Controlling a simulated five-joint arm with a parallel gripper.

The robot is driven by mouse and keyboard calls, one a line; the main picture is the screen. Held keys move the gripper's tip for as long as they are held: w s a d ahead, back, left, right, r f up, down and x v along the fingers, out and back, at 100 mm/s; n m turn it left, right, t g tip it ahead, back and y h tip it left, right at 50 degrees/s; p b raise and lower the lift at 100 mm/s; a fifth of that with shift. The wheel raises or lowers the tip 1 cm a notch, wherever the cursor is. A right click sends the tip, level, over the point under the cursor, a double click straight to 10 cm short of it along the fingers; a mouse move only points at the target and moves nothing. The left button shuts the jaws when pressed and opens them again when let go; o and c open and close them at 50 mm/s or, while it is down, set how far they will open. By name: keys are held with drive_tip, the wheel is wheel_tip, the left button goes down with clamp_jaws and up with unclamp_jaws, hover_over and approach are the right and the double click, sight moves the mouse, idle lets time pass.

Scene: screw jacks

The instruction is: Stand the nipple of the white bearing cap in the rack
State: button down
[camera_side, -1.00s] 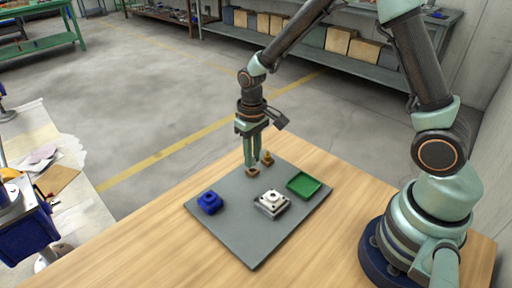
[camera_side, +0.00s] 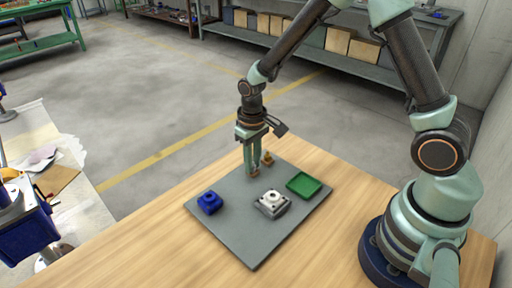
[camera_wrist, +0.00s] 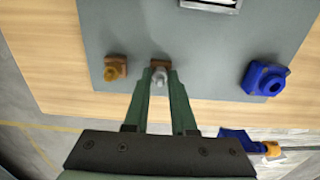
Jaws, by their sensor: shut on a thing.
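My gripper (camera_side: 252,171) points down at the far side of the grey mat, shut on a small silvery nipple (camera_wrist: 159,76). The nipple is upright between the fingertips in the wrist view, at a small brown rack block (camera_wrist: 160,64). I cannot tell whether its foot is fully seated in the block. In the side view the fingers hide the nipple and much of the block. The white bearing cap (camera_side: 272,202) sits on the mat, nearer the side camera. Only its edge shows in the wrist view (camera_wrist: 212,4).
A second brown block with a brass nipple (camera_wrist: 112,70) stands close beside; the nipple also shows in the side view (camera_side: 267,158). A blue bearing cap (camera_side: 209,202) is on the mat's left, a green tray (camera_side: 304,184) on its right. The mat's near part (camera_side: 250,242) is clear.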

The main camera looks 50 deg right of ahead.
drive_tip(key=c, duration=0.7)
unclamp_jaws()
drive_tip(key=shift+o, duration=0.2)
drive_tip(key=shift+r, duration=0.1)
wheel_tip(320, 180, up, 12)
drive_tip(key=s+d+r+t, duration=0.3)
drive_tip(key=s+r+t, duration=0.2)
drive_tip(key=s+r, duration=0.5)
drive_tip(key=shift+s+d+t, duration=0.25)
drive_tip(key=shift+s+t, duration=0.05)
drive_tip(key=shift+s, duration=0.45)
